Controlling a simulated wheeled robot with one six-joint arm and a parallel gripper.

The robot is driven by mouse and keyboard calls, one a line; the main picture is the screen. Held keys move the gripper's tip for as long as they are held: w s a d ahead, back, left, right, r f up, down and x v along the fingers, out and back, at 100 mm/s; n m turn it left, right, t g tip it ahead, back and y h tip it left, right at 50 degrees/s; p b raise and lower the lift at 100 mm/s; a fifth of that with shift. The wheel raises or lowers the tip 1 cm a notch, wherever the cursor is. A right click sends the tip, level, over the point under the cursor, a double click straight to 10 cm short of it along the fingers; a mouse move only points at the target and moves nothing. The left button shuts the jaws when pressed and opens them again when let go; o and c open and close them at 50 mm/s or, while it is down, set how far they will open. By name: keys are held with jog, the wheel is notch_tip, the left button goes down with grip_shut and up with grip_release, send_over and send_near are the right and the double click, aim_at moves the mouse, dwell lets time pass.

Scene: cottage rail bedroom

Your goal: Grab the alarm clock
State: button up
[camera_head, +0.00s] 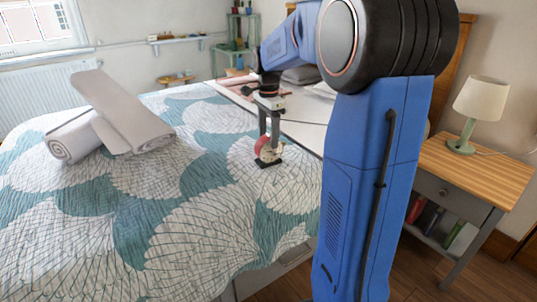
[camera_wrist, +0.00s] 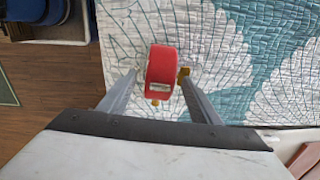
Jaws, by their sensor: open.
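The alarm clock (camera_head: 268,146) is red and round with a pale face, and stands on the bed's patterned quilt. In the wrist view the red clock (camera_wrist: 161,72) shows from above, with small yellow parts at its side and base. My gripper (camera_head: 269,140) points down over it. In the wrist view my gripper's two fingers (camera_wrist: 158,80) are apart, one on each side of the clock. The right finger is very close to the clock and a gap shows at the left. I cannot tell whether either finger touches it. Part of the clock is hidden behind the fingers in the head view.
The bed (camera_head: 150,210) carries rolled white towels (camera_head: 125,115) at the left. A nightstand (camera_head: 490,172) with a lamp (camera_head: 480,105) stands at the right. The quilt around the clock is clear. A wall shelf (camera_head: 180,38) is at the back.

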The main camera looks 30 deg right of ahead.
jog(key=shift+f, duration=0.15)
grip_shut()
